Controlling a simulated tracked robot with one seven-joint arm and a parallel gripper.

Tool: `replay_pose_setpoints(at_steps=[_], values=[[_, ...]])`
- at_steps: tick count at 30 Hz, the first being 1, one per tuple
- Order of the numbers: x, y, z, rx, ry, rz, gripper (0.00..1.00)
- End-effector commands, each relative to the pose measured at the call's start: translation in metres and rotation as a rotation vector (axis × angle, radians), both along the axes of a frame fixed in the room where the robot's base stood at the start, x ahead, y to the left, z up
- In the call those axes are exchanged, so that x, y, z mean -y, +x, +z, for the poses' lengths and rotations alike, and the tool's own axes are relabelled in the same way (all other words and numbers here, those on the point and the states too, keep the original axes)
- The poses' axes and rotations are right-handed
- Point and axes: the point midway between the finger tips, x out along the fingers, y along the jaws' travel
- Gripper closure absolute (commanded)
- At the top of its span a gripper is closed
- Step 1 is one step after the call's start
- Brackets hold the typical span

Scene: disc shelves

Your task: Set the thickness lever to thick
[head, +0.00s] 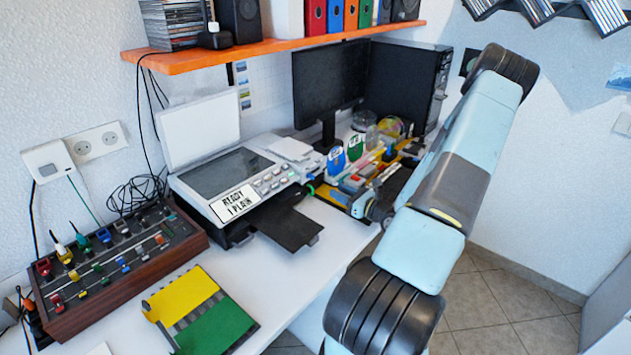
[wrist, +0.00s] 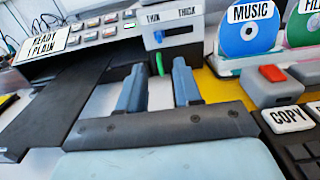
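In the wrist view, a pale panel (wrist: 170,30) on the printer's right end carries the labels THIN on the left and THICK on the right. A small green upright piece (wrist: 160,64) shows below the panel, and in the head view too (head: 311,190). My gripper (wrist: 157,72) is open, with its two blue-grey fingers apart and nothing held. Its fingertips are just short of the panel in the picture. In the head view the arm reaches in from the right.
The printer (head: 222,175) shows READY 1 PLAIN, with its dark tray (head: 290,226) sticking out in front. Right of the gripper are a grey block with a red button (wrist: 272,75), a COPY key (wrist: 288,116) and a MUSIC disc (wrist: 250,35). A monitor (head: 328,80) stands behind.

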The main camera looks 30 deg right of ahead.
Motion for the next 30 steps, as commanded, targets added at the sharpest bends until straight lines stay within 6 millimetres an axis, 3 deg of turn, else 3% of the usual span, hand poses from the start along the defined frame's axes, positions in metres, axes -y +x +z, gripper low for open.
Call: replay_pose_setpoints(at_steps=[15,21,30], values=[[-0.03,0.083,0.0,0.0,-0.001,0.002,0.66],[-0.036,0.099,0.0,-0.001,-0.001,0.001,0.66],[-0.038,0.103,0.0,-0.001,-0.001,0.001,0.66]])
